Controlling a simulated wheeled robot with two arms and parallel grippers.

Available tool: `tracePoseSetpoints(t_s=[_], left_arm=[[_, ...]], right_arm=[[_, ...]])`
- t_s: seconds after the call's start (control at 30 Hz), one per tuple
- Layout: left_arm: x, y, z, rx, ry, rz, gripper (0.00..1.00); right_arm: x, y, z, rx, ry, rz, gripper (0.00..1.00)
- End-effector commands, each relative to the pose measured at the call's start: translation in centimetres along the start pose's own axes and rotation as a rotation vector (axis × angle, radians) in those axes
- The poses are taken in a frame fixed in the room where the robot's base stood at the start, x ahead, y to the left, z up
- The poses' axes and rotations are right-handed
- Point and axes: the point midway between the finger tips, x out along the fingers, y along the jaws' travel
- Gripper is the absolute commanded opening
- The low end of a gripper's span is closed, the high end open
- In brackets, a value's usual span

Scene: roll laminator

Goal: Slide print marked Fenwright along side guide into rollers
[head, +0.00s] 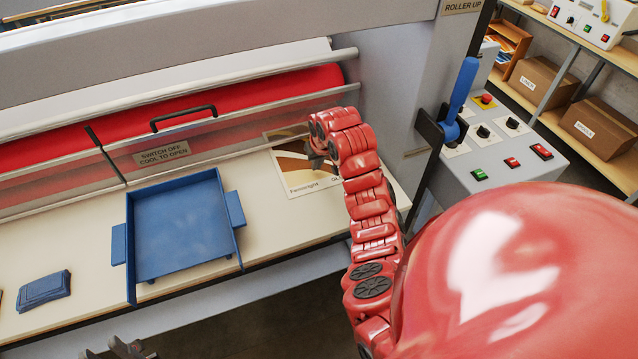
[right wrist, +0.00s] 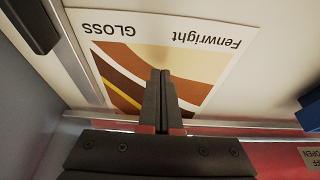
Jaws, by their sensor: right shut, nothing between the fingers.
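The print marked Fenwright (head: 291,177) lies flat on the cream feed table, its far edge at the clear guard in front of the red roller. The right wrist view shows the same print (right wrist: 215,38) with its brown and orange bands, Fenwright and GLOSS. A metal strip, apparently the side guide (right wrist: 84,62), runs close along the print's left edge there; I cannot tell if they touch. My right gripper (head: 318,160) is shut and empty over the print; its fingertips (right wrist: 160,74) cover part of the bands. My left gripper (head: 122,349) is partly cut off at the bottom edge.
A blue tray (head: 180,225) and a dark blue folded cloth or pouch (head: 44,290) lie on the feed table (head: 278,225), left of the print. The guard (head: 215,140) has a black handle (head: 184,115). A control panel (head: 500,150) with a blue lever (head: 461,88) stands right.

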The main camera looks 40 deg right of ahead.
Motion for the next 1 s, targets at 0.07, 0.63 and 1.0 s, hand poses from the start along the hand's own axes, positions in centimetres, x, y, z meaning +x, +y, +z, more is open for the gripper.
tracePoseSetpoints(t_s=[0.07, 0.63, 1.0], left_arm=[[0.0, 0.0, 0.0, 0.0, 0.0, 0.0, 0.33], [-0.8, 0.0, 0.1, 0.0, 0.0, 0.0, 0.33], [-0.9, 0.0, 0.1, 0.0, 0.0, 0.0, 0.33]], right_arm=[[0.0, 0.0, 0.0, 0.0, 0.0, 0.0, 0.0], [1.2, 0.0, 0.4, 0.001, 0.0, 0.0, 0.0], [1.4, 0.0, 0.5, 0.001, 0.0, 0.0, 0.0]])
